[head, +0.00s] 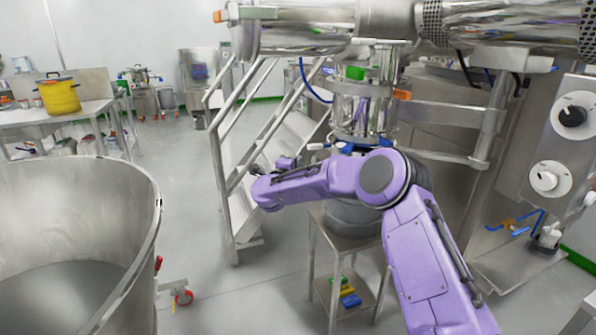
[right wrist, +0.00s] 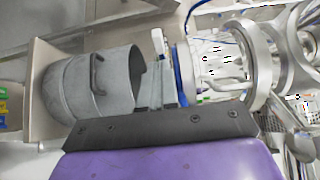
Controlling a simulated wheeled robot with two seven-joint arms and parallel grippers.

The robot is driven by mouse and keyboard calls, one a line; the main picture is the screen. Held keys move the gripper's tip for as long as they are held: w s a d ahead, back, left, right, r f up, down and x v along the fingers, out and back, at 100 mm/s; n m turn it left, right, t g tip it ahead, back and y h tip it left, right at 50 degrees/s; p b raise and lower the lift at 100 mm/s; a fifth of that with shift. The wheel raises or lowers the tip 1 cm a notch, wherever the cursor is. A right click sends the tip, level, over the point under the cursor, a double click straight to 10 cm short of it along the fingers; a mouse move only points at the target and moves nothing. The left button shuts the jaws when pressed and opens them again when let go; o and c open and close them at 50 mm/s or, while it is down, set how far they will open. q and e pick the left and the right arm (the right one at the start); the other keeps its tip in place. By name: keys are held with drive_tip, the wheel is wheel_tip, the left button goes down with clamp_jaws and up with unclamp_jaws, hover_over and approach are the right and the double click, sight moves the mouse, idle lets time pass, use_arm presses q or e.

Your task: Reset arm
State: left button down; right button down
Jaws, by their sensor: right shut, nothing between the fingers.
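My right arm (head: 312,185), purple, reaches up from the lower right in the head view and bends to the left at a dark round joint. Its hand end is mostly hidden behind the forearm in the head view. In the right wrist view my right gripper (right wrist: 160,82) shows as narrow grey fingers, shut with nothing between them. A grey metal pot (right wrist: 92,88) lies beyond the fingers in that view. My left arm and gripper are in neither view.
The pot stands on a small steel table (head: 315,222) under a steel column (head: 362,110), partly behind my arm. Metal steps (head: 272,140) rise behind the forearm. A large steel vessel (head: 140,215) fills the lower left. Open floor (head: 235,295) lies between.

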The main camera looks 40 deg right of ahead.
drive_tip(key=s+a+f+n+t+y, duration=0.1)
drive_tip(key=s+a+f+n+y, duration=0.45)
drive_tip(key=a+f+n, duration=0.55)
drive_tip(key=s+a+f+n+t+y, duration=0.1)
drive_tip(key=s+a+f+n+y, duration=0.45)
drive_tip(key=f, duration=0.95)
drive_tip(key=s+a+f+n+g, duration=0.2)
drive_tip(key=s+f, duration=0.3)
drive_tip(key=s, duration=0.6)
drive_tip(key=s+a+f+n+g, duration=0.1)
drive_tip(key=s+f, duration=0.4)
drive_tip(key=s, duration=0.7)
drive_tip(key=s+a+f+n+g+y, duration=0.1)
drive_tip(key=s+f, duration=0.5)
drive_tip(key=s, duration=0.6)
drive_tip(key=a+n+g, duration=0.1)
drive_tip(key=n+g, duration=0.1)
drive_tip(key=g, duration=0.1)
drive_tip(key=shift+a+n+g, duration=0.3)
drive_tip(key=shift+n+g, duration=0.05)
drive_tip(key=shift+g, duration=0.05)
